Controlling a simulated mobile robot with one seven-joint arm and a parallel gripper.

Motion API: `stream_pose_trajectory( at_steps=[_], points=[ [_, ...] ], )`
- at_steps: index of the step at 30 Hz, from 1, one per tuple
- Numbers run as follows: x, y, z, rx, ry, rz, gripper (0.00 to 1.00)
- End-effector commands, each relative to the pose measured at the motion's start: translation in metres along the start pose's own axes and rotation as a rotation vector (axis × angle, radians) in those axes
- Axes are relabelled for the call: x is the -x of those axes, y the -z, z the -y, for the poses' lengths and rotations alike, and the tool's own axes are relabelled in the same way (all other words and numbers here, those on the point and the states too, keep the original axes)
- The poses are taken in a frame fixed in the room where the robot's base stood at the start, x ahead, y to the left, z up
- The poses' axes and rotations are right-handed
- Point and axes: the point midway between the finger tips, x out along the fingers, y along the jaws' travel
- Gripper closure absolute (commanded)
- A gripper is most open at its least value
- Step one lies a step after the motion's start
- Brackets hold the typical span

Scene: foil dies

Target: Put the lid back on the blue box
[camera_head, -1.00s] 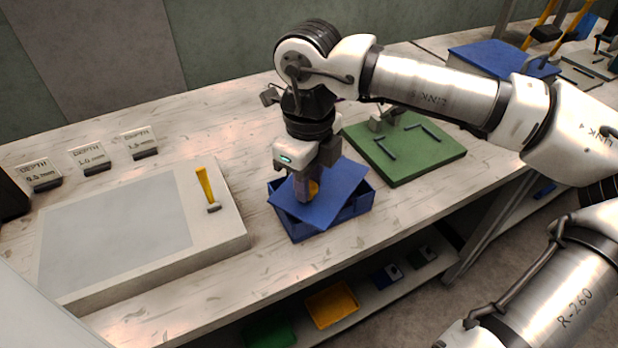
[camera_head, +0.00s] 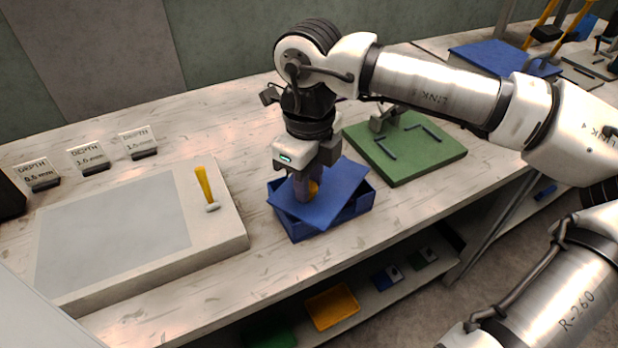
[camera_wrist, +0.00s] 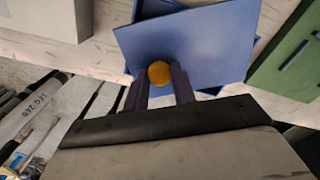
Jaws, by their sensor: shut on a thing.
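The blue box (camera_head: 352,211) stands on the workbench between the grey slab and the green board. Its blue lid (camera_head: 336,190) lies over the box's top, turned relative to the walls, so parts of the box show past its edges. The lid has a round yellow knob (camera_wrist: 159,72). My gripper (camera_head: 306,192) is above the lid, with its fingers shut on the knob. In the wrist view the lid (camera_wrist: 215,45) fills the upper middle, with the box (camera_wrist: 150,8) showing behind it. Whether the lid touches the rim I cannot tell.
A grey slab (camera_head: 110,283) with a yellow-handled tool (camera_head: 204,187) lies to the left. A green board (camera_head: 425,160) with dark bars is close on the right. Depth signs (camera_head: 90,157) stand behind the slab. A shelf below holds a yellow tray (camera_head: 332,306).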

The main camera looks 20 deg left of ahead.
Motion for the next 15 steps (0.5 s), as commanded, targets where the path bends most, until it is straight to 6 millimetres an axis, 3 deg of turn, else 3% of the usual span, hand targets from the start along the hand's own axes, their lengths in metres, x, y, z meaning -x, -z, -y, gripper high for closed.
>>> stream_pose_trajectory(
  at_steps=[8, 9, 15],
  points=[
    [0.0004, -0.0001, 0.0001, 0.000, 0.000, 0.000, 0.96],
    [0.0004, -0.0001, 0.0001, 0.000, 0.000, 0.001, 0.70],
    [0.0003, -0.0001, 0.0001, 0.000, 0.000, 0.001, 0.49]
  ],
)
